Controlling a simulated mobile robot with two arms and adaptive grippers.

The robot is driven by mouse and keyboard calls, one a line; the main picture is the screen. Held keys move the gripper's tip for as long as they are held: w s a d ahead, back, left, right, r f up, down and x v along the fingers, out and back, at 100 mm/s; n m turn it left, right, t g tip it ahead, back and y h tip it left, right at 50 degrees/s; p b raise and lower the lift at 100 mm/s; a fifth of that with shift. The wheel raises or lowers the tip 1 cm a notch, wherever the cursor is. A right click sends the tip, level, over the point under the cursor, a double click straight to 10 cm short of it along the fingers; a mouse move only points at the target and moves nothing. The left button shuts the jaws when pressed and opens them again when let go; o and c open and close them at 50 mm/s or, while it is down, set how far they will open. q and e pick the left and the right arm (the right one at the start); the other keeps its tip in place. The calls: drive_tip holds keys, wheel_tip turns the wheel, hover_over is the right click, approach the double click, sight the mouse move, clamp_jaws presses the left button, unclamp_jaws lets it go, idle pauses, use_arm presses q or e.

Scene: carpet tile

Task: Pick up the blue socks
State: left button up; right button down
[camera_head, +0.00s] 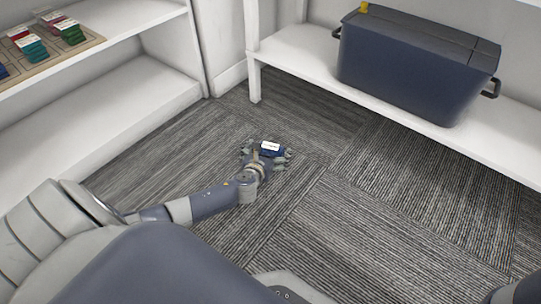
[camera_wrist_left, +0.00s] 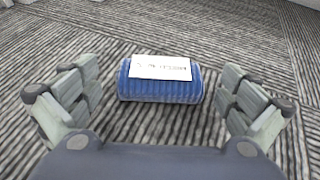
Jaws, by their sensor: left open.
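The blue socks (camera_wrist_left: 160,92) are a ribbed blue bundle with a white label on top. In the left wrist view they lie on the grey carpet between the fingers of my left gripper (camera_wrist_left: 160,100), with a gap on each side. In the head view the socks (camera_head: 271,151) show at the end of my left arm, partly hidden by the gripper (camera_head: 266,155). My left gripper is open around them and low over the floor. My right gripper is not in view.
A white shelf (camera_head: 120,85) on the left holds a tan tray (camera_head: 84,50) with several coloured bundles. A dark blue bin (camera_head: 415,70) with black handles stands on a low white shelf (camera_head: 305,65) at the back right. The carpet around the socks is clear.

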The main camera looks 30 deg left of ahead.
use_arm(q)
drive_tip(key=shift+b+x, duration=0.4)
drive_tip(key=shift+x, duration=0.6)
drive_tip(key=shift+c, duration=0.2)
drive_tip(key=c, duration=1)
drive_tip(key=shift+s, duration=0.1)
drive_tip(key=shift+c, duration=0.2)
drive_tip(key=shift+r, duration=0.15)
